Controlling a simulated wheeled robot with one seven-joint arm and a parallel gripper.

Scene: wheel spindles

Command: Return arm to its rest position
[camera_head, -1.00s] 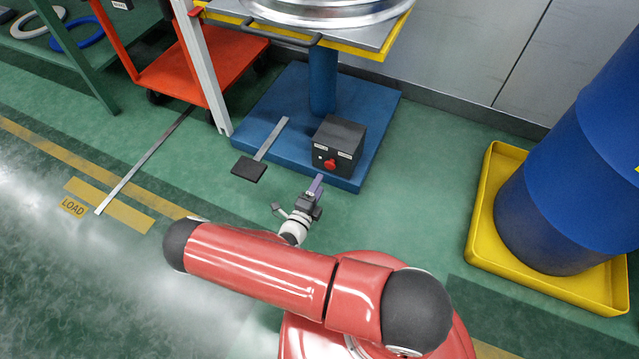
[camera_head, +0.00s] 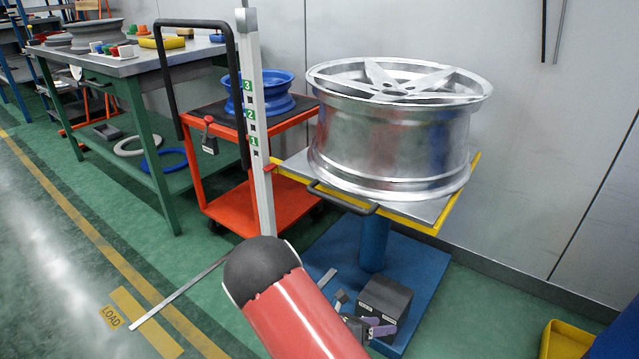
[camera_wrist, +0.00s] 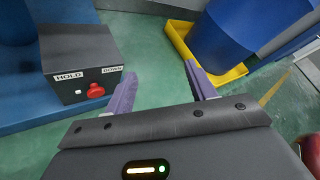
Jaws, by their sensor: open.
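My gripper (camera_wrist: 161,90) is open in the wrist view, its two purple fingers apart with only green floor between them. In the head view my gripper (camera_head: 381,326) shows low, partly hidden behind my red arm link, in front of the black control box (camera_head: 386,299). In the wrist view the box (camera_wrist: 85,62) stands left of the fingers, with a red button (camera_wrist: 97,90), a small white button and labels HOLD and DOWN. I cannot tell whether the gripper touches the box.
A silver wheel (camera_head: 390,140) lies on the lift table (camera_head: 440,205) above a blue base (camera_head: 430,285). A red cart (camera_head: 235,209) holds a blue rim (camera_head: 262,88). A marked post (camera_head: 257,150) stands beside it. A yellow tray (camera_head: 565,342) is at lower right.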

